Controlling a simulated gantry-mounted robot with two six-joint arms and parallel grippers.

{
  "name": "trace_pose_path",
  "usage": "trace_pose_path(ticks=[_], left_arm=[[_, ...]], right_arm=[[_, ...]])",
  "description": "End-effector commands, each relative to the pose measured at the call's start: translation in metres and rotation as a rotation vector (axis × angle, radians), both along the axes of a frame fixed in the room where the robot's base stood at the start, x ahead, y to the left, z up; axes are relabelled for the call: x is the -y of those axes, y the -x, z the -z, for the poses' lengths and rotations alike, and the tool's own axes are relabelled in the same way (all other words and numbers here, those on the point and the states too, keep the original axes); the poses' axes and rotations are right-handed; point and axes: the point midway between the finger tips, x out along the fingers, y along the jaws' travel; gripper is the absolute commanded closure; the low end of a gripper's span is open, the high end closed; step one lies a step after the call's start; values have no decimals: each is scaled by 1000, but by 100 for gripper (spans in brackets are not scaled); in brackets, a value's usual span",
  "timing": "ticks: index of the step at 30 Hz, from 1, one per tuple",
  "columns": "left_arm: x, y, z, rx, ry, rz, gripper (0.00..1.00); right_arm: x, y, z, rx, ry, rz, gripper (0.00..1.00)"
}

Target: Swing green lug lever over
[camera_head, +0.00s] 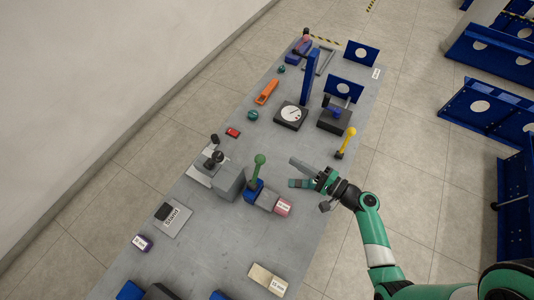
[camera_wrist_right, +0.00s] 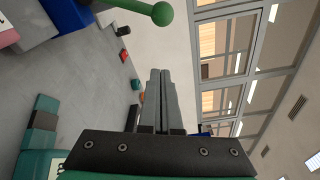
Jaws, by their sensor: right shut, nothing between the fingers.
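The green lug lever (camera_head: 258,168) has a ball knob on a thin rod. It stands nearly upright from a blue base (camera_head: 252,190) in the middle of the table. A grey block (camera_head: 229,181) is at its left and a pink-ended piece (camera_head: 282,207) at its right. My right gripper (camera_head: 294,162) is to the right of the lever, apart from it, with its fingers pointing left. In the right wrist view the fingers (camera_wrist_right: 160,85) are together and empty. The green knob (camera_wrist_right: 162,13) shows at the top of that view, beyond the fingertips. My left gripper is not in view.
A yellow-knobbed lever (camera_head: 346,143) stands at the table's right edge, behind my right gripper. A round white dial (camera_head: 291,114) and a blue post (camera_head: 310,77) stand farther back. A labelled stand plate (camera_head: 174,219) lies front left. The table in front of the lever is mostly clear.

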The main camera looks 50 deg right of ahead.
Motion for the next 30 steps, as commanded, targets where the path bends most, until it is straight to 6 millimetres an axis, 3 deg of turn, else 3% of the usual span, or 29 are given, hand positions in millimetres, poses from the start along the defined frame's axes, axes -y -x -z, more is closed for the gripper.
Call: trace_pose_path(ticks=[8,21,24,30], left_arm=[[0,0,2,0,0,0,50],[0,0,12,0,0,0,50],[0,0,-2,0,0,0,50],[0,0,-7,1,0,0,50]], right_arm=[[0,-12,0,3,4,0,100],[-8,-102,4,3,4,-1,100],[-24,-93,-6,0,2,0,100],[-40,-85,-10,1,3,1,100]])
